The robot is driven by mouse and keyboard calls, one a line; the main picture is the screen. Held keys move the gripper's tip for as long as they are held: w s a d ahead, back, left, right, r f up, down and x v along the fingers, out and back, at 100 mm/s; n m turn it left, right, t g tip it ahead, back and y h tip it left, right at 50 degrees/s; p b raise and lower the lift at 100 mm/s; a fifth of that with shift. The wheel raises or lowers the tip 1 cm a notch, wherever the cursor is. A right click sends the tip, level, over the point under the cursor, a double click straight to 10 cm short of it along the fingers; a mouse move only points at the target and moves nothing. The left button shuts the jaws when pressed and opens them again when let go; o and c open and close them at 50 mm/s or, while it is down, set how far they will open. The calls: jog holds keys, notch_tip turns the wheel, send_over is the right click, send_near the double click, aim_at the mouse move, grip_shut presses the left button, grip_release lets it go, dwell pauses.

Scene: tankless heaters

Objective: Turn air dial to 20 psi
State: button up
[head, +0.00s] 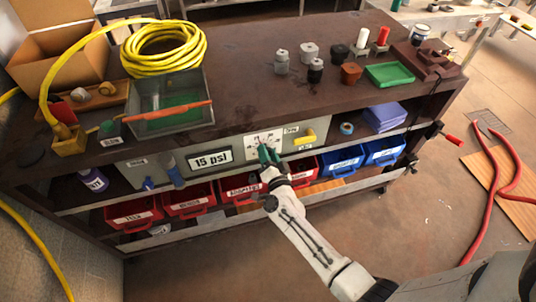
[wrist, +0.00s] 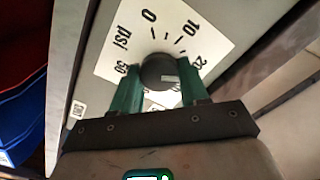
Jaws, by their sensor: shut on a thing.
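The air dial is a round black knob (wrist: 160,71) on a white square face with numbers, marked psi. In the head view the dial face (head: 257,141) is on the front of the grey panel under the bench top. My gripper (wrist: 160,82) has green fingers on either side of the knob, shut on it. In the head view my gripper (head: 268,155) covers part of the dial. The 0, 10 and 20 marks show; the knob's pointer is not clear. A display (head: 210,160) left of the dial reads 15 psi.
The panel also has a yellow handle (head: 306,137) right of the dial and blue valves at left. Red bins (head: 189,199) and blue bins (head: 342,161) sit on the shelf below. Yellow hose (head: 163,47) lies coiled on the bench.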

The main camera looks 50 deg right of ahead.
dwell(0.4)
jog(key=o, duration=1)
jog(key=shift+o, duration=0.2)
jog(key=shift+s, duration=0.15)
jog(key=v, duration=1)
jog(key=shift+s+a, duration=0.2)
jog(key=shift+a, duration=0.05)
